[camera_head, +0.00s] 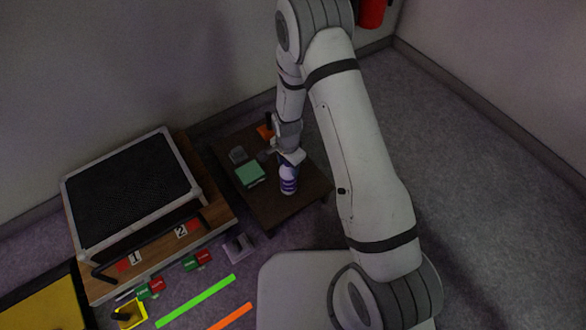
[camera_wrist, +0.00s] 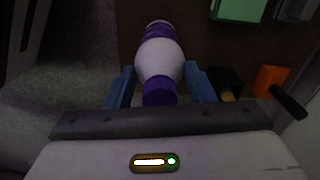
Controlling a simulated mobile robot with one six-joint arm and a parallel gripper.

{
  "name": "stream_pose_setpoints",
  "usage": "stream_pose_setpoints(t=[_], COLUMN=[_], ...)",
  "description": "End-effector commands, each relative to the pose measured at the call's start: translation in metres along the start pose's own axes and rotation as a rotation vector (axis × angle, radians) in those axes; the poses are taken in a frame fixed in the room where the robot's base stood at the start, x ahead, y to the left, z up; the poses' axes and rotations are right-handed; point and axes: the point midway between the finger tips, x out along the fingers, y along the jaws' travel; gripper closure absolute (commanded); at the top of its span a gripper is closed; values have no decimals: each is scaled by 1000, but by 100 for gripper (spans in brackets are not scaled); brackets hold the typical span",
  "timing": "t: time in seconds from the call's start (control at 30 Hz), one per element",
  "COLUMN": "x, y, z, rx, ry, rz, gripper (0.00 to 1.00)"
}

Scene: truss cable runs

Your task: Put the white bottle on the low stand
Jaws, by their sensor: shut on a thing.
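The white bottle (camera_wrist: 158,57) has purple bands and a purple cap. In the wrist view it lies between the two blue fingers of my gripper (camera_wrist: 158,84), which is shut on it. In the head view the bottle (camera_head: 288,180) hangs under my gripper (camera_head: 290,163), over or on the front part of a low dark brown table (camera_head: 285,213), which looks like the low stand. I cannot tell whether its base touches the top.
On the dark table are a green box (camera_head: 250,173), a grey item (camera_head: 238,154) and an orange item (camera_head: 265,131). A wooden bench with a black mesh panel (camera_head: 130,190) stands to the left. A small grey object (camera_head: 239,247) is on the floor between them.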

Motion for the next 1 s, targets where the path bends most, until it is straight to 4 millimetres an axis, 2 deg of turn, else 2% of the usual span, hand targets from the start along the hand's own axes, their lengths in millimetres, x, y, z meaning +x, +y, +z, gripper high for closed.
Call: stream_pose_setpoints(t=[0.03,0.1,0.4,0.43,0.7,1.0], x=[12,16,17,16,16,12], y=[0,0,0,0,0,0], z=[0,0,0,1,1,1], rx=[0,-1,-1,-1,-2,-2], ry=[-1,0,0,0,-1,0], rz=[2,1,1,1,1,1], gripper=[100,100,100,49,28,28])
